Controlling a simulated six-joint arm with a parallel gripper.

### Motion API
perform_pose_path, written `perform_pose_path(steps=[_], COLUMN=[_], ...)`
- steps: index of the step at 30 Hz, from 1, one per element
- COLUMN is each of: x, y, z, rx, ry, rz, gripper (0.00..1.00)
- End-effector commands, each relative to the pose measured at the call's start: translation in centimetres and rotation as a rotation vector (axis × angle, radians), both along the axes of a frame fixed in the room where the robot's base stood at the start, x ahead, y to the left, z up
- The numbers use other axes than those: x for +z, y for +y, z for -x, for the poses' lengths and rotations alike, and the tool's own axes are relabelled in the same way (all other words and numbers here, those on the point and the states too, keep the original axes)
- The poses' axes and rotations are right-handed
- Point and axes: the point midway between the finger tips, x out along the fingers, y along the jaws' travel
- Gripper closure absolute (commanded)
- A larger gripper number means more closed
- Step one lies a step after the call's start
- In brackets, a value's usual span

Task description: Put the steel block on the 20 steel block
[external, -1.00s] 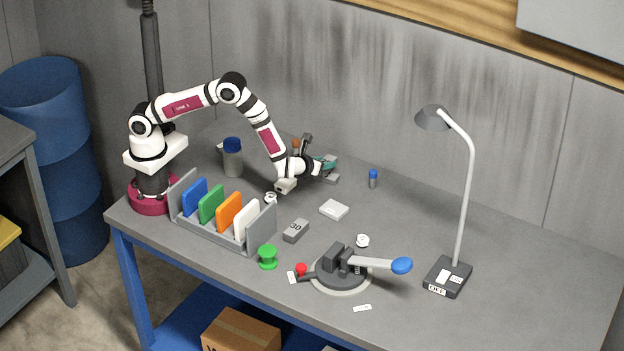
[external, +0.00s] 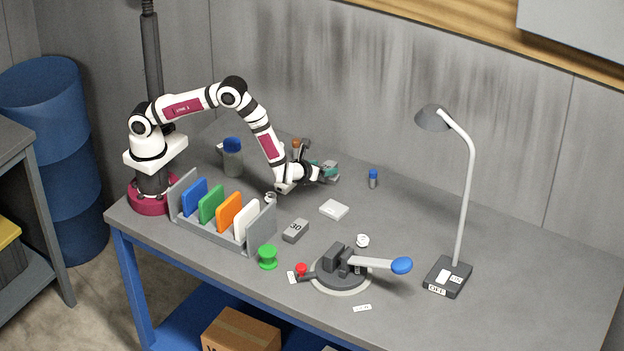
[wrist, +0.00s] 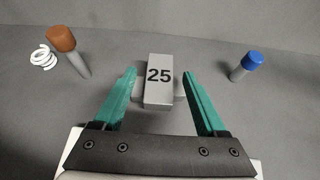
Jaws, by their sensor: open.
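A grey steel block marked 25 (wrist: 159,88) lies between my finger pads in the wrist view. It rests crosswise on another grey block (wrist: 137,98), whose ends stick out on both sides and whose marking is hidden. My gripper (wrist: 159,75) is open, with green fingers on either side of the 25 block and a gap to each. In the external view my gripper (external: 325,168) is low over the back middle of the table, partly hiding the grey blocks (external: 333,178). A separate grey block marked 30 (external: 296,230) lies nearer the front. I see no 20 marking.
A brown-capped cylinder (wrist: 67,48) and a white coil (wrist: 43,57) stand left of the blocks, a blue-capped cylinder (wrist: 247,65) right. A rack with coloured plates (external: 215,229), toggle clamp (external: 342,271) and lamp (external: 448,277) stand farther off. The table right of my gripper is mostly clear.

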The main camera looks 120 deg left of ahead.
Motion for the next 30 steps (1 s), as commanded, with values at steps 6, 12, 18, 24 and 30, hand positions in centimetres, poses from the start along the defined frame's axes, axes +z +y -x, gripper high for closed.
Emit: perform_pose_path(steps=[6,12,18,24,30], x=[3.0,4.9,5.4,12.5,19.2], y=[-5.4,-8.9,-9.7,-12.1,-20.5], z=[-0.2,-0.1,0.0,4.8,17.3], rx=[-0.006,-0.004,0.000,0.215,0.629], ry=[-0.001,0.000,-0.001,-0.173,-0.473], rz=[-0.001,-0.001,-0.001,0.093,0.415], gripper=[0.26,0.26,0.26,0.26,0.26])
